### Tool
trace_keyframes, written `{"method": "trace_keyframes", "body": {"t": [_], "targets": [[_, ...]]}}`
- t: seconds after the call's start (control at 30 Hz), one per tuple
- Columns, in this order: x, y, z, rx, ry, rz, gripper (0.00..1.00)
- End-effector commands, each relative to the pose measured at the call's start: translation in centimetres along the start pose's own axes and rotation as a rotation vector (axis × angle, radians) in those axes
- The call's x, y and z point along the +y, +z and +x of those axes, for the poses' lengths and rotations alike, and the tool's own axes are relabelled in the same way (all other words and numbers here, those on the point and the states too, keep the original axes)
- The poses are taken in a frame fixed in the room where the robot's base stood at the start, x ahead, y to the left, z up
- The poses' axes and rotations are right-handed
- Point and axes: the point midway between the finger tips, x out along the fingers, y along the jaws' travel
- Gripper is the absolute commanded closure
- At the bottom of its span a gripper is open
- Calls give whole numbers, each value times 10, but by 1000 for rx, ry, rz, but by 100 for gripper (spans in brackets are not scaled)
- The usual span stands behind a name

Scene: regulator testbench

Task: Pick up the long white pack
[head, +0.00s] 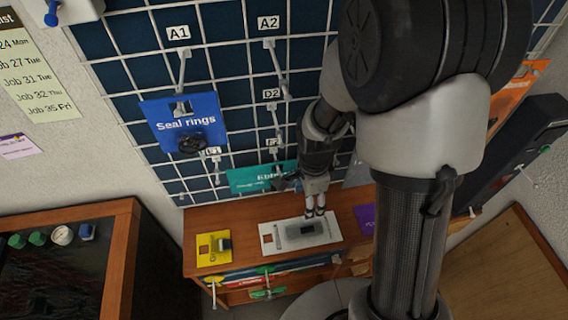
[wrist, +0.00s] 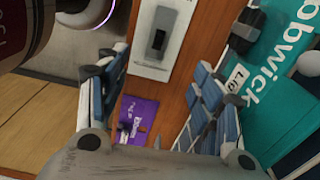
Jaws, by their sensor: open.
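The long white pack (head: 330,223) lies flat on the wooden bench top, with a grey panel and a dark rectangle on its face. It also shows at the top of the wrist view (wrist: 181,5), partly cut off by the frame edge. My gripper (head: 315,212) is pointing down near the back edge of the pack in the head view. In the wrist view my gripper (wrist: 148,75) has its fingers wide apart with nothing between them, and the pack lies past the fingertips. I cannot tell the height of the fingertips above it.
A yellow pack (head: 207,255) lies left of the white one and a purple pack (head: 364,219) lies to its right. Behind stands a wire grid with a blue Seal rings pack (head: 180,108) and a teal pack (head: 250,179), which is close beside my fingers in the wrist view (wrist: 270,85).

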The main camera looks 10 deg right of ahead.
Motion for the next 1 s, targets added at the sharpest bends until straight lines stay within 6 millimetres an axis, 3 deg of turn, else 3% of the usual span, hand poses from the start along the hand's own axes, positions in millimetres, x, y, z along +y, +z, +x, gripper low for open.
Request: {"method": "trace_keyframes", "body": {"t": [0.27, 0.7, 1.0], "targets": [[1, 0, 30, -1, 16, 52, 39], [2, 0, 120, -1, 15, 50, 39], [1, 0, 137, -1, 13, 49, 39]]}}
